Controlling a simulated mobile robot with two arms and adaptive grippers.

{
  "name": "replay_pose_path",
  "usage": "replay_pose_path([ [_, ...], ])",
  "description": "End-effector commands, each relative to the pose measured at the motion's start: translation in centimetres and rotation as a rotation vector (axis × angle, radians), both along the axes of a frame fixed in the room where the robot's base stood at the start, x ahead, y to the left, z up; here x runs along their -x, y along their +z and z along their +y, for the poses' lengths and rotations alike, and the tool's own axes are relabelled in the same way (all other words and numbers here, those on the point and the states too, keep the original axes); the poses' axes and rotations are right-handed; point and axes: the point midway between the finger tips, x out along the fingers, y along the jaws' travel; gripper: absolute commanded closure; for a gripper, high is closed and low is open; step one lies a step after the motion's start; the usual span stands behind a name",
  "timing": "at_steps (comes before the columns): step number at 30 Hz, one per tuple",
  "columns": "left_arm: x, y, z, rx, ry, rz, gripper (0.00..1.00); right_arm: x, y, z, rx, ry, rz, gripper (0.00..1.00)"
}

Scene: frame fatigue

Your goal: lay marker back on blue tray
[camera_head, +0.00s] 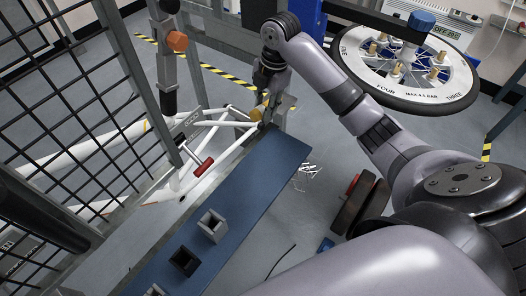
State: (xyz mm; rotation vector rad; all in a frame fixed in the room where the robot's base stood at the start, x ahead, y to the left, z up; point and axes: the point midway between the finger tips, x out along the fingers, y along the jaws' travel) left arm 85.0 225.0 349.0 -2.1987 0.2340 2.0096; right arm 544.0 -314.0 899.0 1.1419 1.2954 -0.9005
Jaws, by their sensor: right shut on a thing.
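The blue tray (243,193) is a long, narrow blue surface running from the centre down to the lower left. Square holders sit on its near part: a grey one (212,226) and a black one (184,261). My right gripper (266,103) is just beyond the tray's far end, pointing down. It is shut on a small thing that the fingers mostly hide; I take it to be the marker. A tan-orange piece (257,113) shows by the fingertips, and I cannot tell whether it belongs to the marker. My left gripper is not in view.
A white bicycle frame (224,122) with a red-handled clamp (204,168) stands left of the tray. A black mesh guard (75,110) fills the left. A labelled wheel (400,70) is at upper right. Thin white pieces (307,175) lie right of the tray.

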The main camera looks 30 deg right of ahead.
Motion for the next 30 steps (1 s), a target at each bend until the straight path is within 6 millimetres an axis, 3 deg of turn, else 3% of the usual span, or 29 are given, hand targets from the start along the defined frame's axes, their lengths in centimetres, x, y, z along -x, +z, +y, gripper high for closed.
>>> replay_pose_path([
  [1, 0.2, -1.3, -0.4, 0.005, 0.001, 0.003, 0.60, 0.3, -2.2, -0.6, 0.032, 0.043, 0.034, 1.00],
  [5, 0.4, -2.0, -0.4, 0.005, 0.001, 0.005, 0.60, 1.0, -4.3, -1.7, 0.088, 0.123, 0.083, 1.00],
  [12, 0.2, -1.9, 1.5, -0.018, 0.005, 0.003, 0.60, 1.2, -4.8, -2.0, 0.109, 0.149, 0.097, 1.00],
  [17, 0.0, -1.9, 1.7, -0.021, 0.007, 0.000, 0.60, 1.2, -4.9, -2.0, 0.108, 0.147, 0.096, 1.00],
  [20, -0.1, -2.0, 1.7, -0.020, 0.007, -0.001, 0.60, 1.3, -6.0, -2.0, 0.107, 0.146, 0.099, 1.00],
  [30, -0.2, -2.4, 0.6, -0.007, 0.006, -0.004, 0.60, 1.4, -14.9, -1.9, 0.106, 0.145, 0.101, 1.00],
])
